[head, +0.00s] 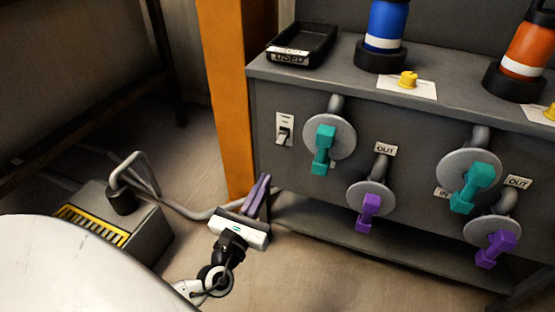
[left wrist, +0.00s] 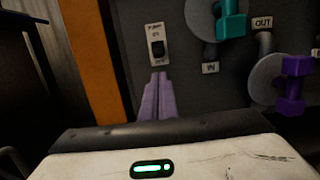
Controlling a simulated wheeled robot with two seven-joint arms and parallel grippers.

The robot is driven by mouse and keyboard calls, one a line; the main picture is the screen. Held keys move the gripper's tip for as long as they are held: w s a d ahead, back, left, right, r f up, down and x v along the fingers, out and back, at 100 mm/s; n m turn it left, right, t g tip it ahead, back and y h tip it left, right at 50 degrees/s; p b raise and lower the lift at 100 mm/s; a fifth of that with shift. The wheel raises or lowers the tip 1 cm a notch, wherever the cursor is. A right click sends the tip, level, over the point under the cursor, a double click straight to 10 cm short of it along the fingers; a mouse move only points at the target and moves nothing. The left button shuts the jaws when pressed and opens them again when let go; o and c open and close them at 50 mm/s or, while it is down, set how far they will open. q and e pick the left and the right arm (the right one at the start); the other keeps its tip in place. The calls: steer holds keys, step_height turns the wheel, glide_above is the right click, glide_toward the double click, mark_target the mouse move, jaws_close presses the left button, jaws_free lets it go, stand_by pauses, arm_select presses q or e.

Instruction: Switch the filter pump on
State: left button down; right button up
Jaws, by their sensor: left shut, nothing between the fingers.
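A pale switch plate (head: 284,130) with a dark lever is on the grey cabinet front, left of the teal-handled valve. In the head view the lever seems to point down. The plate also shows in the left wrist view (left wrist: 157,45), its printing too small to read surely. My left gripper (head: 264,181) is shut and empty, below and left of the plate, with a visible gap. In the left wrist view its purple fingers (left wrist: 158,80) point up just under the switch. A grey box (head: 147,239) with a yellow-striped grille and a hose, possibly the pump, sits on the floor at left.
Teal valve handles (head: 323,148) and purple ones (head: 369,208) stick out from the cabinet right of the switch. An orange post (head: 228,90) stands at its left edge. A black tray (head: 301,42) and blue bottle (head: 386,22) stand on top. A grey hose (head: 190,211) runs along the floor.

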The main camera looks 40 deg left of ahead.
mark_target(282, 140)
arm_select(q)
steer(key=shift+w, duration=0.1)
steer(key=shift+b+x, duration=0.45)
steer(key=shift+x, duration=4.5)
